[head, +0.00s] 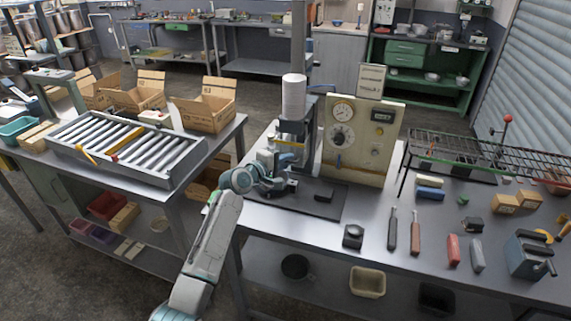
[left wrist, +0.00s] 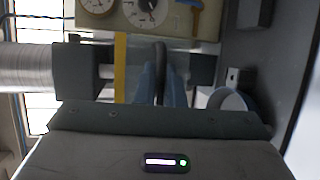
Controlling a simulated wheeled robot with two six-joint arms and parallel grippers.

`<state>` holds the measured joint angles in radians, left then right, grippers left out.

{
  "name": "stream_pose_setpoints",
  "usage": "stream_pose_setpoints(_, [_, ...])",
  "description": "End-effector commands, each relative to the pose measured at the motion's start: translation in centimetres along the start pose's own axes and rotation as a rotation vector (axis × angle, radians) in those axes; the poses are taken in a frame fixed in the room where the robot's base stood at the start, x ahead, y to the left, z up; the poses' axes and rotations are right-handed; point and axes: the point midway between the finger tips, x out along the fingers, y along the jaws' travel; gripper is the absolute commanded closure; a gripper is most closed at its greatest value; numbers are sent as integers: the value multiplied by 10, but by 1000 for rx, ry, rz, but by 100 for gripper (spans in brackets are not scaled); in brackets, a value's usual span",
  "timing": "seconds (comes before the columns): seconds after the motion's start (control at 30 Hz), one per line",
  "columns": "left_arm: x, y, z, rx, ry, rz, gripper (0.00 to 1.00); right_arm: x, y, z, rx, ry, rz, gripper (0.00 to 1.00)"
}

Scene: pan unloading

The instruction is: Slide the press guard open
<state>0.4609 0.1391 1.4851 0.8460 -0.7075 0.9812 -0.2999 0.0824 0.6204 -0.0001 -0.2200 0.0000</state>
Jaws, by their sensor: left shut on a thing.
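The press stands in the middle of the head view, with a white cylinder (head: 293,98) above a dark press head (head: 297,128) and a dark base plate (head: 325,198). My left gripper (head: 287,186) is low at the front of the press, just above that plate. In the left wrist view my left gripper (left wrist: 160,88) has its blue fingers closed on a dark upright bar, which looks like the guard's handle (left wrist: 160,60). The guard panel itself is hard to make out, and I cannot tell how far open it is. My right gripper is not in view.
A cream control panel (head: 360,140) with dials stands right of the press. A roller conveyor (head: 125,143) with cardboard boxes behind it is on the left bench. Tools, small blocks and a wire rack (head: 490,150) occupy the right bench. A small black block (head: 353,236) sits near the front edge.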

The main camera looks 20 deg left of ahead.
Motion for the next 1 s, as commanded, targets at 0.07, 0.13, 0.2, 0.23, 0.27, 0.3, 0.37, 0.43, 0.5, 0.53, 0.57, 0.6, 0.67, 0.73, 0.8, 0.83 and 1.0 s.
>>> stream_pose_setpoints(0.07, [-1,4,0,1,1,2,100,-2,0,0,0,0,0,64])
stream_pose_setpoints(0.13, [0,2,0,1,1,2,100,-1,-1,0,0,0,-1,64])
stream_pose_setpoints(0.2, [0,2,0,1,1,1,100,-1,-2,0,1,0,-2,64])
stream_pose_setpoints(0.23, [0,2,0,1,1,1,100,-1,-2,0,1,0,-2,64])
stream_pose_setpoints(0.27, [0,2,0,1,1,1,100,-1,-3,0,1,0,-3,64])
stream_pose_setpoints(0.3, [0,1,0,1,1,0,100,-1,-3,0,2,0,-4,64])
stream_pose_setpoints(0.37, [0,1,0,1,1,0,82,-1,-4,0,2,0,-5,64])
stream_pose_setpoints(0.43, [0,1,0,1,1,-1,82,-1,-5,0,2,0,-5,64])
stream_pose_setpoints(0.5, [0,0,0,1,1,-1,82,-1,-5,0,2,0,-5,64])
stream_pose_setpoints(0.53, [0,0,0,1,1,-1,82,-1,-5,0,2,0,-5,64])
stream_pose_setpoints(0.57, [0,0,0,1,1,-1,82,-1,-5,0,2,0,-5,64])
stream_pose_setpoints(0.6, [0,0,0,1,1,-1,82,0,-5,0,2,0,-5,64])
stream_pose_setpoints(0.67, [-2,0,0,1,1,-1,82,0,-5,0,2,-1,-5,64])
stream_pose_setpoints(0.73, [-6,-1,-1,3,1,-1,82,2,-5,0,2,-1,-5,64])
stream_pose_setpoints(0.8, [-14,-2,-1,3,1,-1,82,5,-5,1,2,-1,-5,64])
stream_pose_setpoints(0.83, [-19,-2,-1,4,1,-2,82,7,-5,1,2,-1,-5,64])
stream_pose_setpoints(1.0, [-51,-3,-1,6,2,-1,82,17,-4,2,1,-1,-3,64])
